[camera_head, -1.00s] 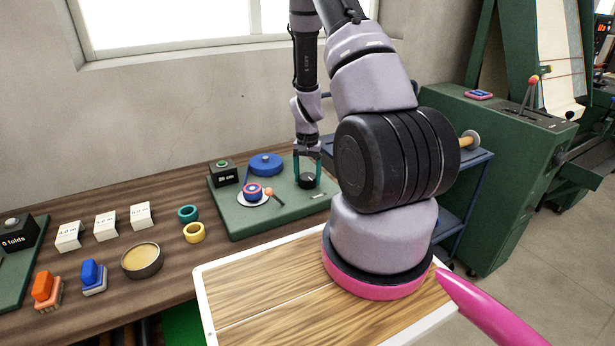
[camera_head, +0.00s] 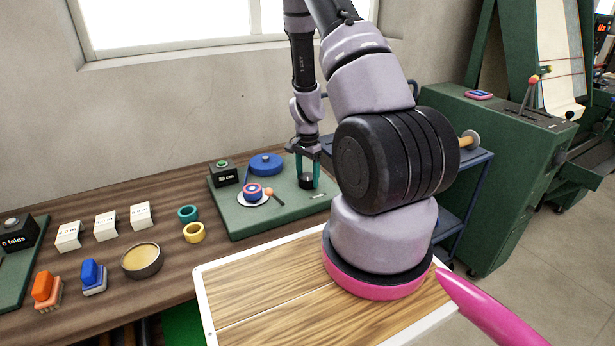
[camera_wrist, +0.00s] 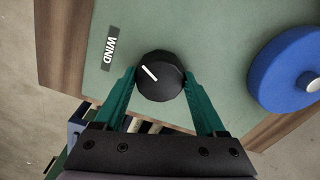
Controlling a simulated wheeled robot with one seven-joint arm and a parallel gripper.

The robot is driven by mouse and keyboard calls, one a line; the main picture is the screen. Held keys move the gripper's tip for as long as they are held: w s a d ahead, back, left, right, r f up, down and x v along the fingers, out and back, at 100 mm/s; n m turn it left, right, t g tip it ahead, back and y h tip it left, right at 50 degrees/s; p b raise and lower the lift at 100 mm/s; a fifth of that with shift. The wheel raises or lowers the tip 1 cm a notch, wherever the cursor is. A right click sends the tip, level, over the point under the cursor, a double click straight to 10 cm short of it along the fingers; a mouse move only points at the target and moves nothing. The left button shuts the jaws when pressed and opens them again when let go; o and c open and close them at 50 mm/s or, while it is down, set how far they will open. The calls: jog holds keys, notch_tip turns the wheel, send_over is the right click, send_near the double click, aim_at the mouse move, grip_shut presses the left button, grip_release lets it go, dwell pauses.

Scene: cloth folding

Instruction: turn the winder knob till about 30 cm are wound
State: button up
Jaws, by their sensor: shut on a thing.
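The black winder knob (camera_wrist: 158,88) with a white pointer line stands on the green winder board (camera_head: 240,224), beside the word WIND. My gripper (camera_wrist: 160,76) has its teal fingers on both sides of the knob and is shut on it. In the head view, my gripper (camera_head: 307,178) reaches down onto the knob (camera_head: 306,183). The pointer slants toward the upper left in the wrist view. A small display (camera_head: 225,178) on the board seems to read 30 cm. A blue reel (camera_head: 266,162) and a small red and blue roll (camera_head: 252,191) on a white disc sit on the board.
A wooden panel (camera_head: 260,295) lies in front. A blue cart (camera_head: 470,180) stands at the right.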

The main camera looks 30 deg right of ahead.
aim_at(307, 176)
jog(key=o, duration=1.3)
jog(key=shift+r, duration=0.1)
notch_tip(307, 176, up, 11)
jog(key=shift+f, duration=0.2)
